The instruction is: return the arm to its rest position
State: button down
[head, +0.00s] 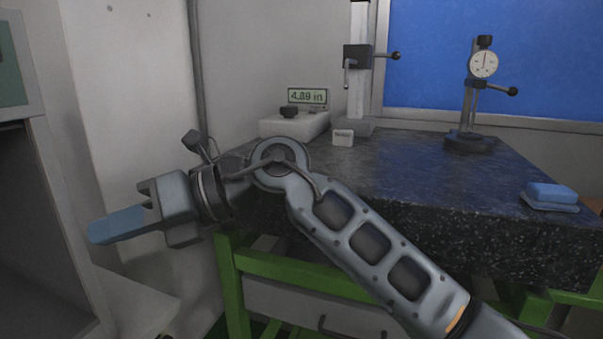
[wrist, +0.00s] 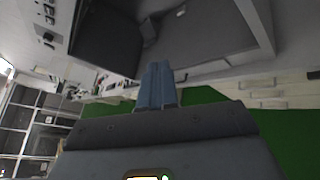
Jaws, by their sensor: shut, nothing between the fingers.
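My gripper (head: 117,226) points to the left in the head view, with its blue fingers together and nothing between them. My grey arm reaches from the lower right across the front of the granite table to the gripper. The gripper is left of the table and apart from it. In the wrist view the two blue fingers (wrist: 156,86) lie side by side, closed, above the dark gripper body.
The dark granite table (head: 420,180) on a green frame (head: 232,285) holds a dial gauge stand (head: 470,100), a height gauge (head: 357,70), a white box with a readout (head: 307,96) and a blue block (head: 551,194). A grey cabinet (head: 35,200) stands at the left.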

jog(key=s+d+m+t+y, duration=0.2)
jog(key=s+d+m+y, duration=0.4)
jog(key=s+m+y, duration=0.25)
jog(key=s+d+f+n+t+h, duration=0.5)
jog(key=d+f+n+t+h, duration=0.15)
jog(key=d+n, duration=0.45)
jog(key=s+d+f+n+t+h+p, duration=0.1)
jog(key=s+d+f+n+t+h, duration=0.55)
jog(key=n, duration=0.65)
jog(key=s+d+f+n+t+h, duration=0.35)
jog(key=d+n+t+h, duration=0.35)
jog(key=d+n+t, duration=0.35)
jog(key=s+d+f+m+g+h, duration=0.2)
jog(key=s+d+g, duration=0.5)
jog(key=s, duration=0.5)
jog(key=shift+s+d+f+m+h, duration=0.25)
jog(key=shift+d+f+h, duration=0.4)
jog(key=shift+d, duration=0.5)
jog(key=c, duration=1.8)
grip_release()
jog(key=shift+f, duration=0.1)
jog(key=shift+c, duration=0.2)
